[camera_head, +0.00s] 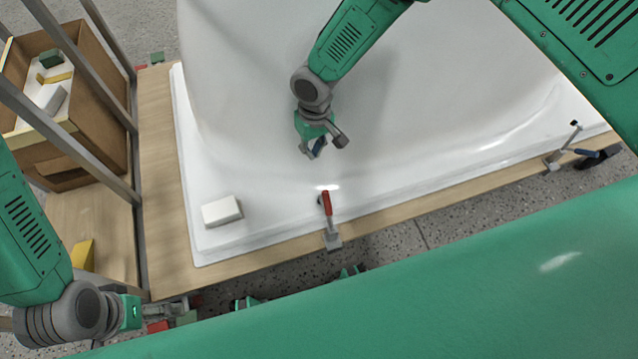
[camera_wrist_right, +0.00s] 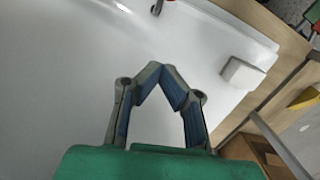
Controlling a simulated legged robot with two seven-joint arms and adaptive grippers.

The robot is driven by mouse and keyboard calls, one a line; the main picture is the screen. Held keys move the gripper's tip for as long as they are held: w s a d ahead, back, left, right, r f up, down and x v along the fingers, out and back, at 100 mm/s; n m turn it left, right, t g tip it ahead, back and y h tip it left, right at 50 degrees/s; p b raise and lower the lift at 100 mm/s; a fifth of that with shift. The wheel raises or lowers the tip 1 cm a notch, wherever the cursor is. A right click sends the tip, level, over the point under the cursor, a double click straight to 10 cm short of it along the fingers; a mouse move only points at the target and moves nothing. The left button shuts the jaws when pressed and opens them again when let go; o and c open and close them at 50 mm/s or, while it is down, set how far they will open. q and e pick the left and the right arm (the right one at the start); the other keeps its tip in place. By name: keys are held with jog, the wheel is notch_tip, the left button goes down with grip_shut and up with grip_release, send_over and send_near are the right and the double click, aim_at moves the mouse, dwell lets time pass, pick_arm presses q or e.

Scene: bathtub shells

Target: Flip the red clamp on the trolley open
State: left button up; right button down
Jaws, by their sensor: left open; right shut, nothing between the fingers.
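The red-handled clamp (camera_head: 325,204) sits at the near edge of the white tub shell, its metal base (camera_head: 333,241) at the wooden trolley's edge. Its handle points away from me over the shell's rim. A bit of the clamp shows at the top edge of the right wrist view (camera_wrist_right: 170,2). My right gripper (camera_head: 316,152) is above the shell, beyond the clamp and apart from it. Its fingertips meet, empty, in the right wrist view (camera_wrist_right: 161,74). My left gripper (camera_head: 172,310) is open at the lower left, near the trolley's front left corner, partly hard to make out.
A white block (camera_head: 222,211) lies on the shell's left rim. Another clamp (camera_head: 566,153) with a dark blue handle is on the right edge. A cardboard box (camera_head: 95,105) with blocks stands behind grey posts at the left. My green body covers the lower right.

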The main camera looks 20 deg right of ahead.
aim_at(325, 203)
jog(key=s+f+b, duration=0.1)
jog(key=f, duration=0.2)
jog(key=s+f+b, duration=0.1)
jog(key=f+b, duration=0.1)
jog(key=f, duration=0.1)
jog(key=s+f+b, duration=0.1)
jog(key=f, duration=0.2)
jog(key=shift+s+d, duration=0.2)
jog(key=shift+d, duration=0.15)
jog(key=shift+s+r, duration=0.2)
jog(key=shift+s, duration=0.05)
pick_arm(q)
notch_tip(325, 203, down, 4)
jog(key=shift+d+f, duration=0.1)
pick_arm(e)
jog(key=shift+s+a+r, duration=0.1)
jog(key=shift+s+a, duration=0.05)
jog(key=shift+s, duration=0.15)
pick_arm(q)
jog(key=shift+d, duration=0.15)
pick_arm(e)
jog(key=shift+d, duration=0.2)
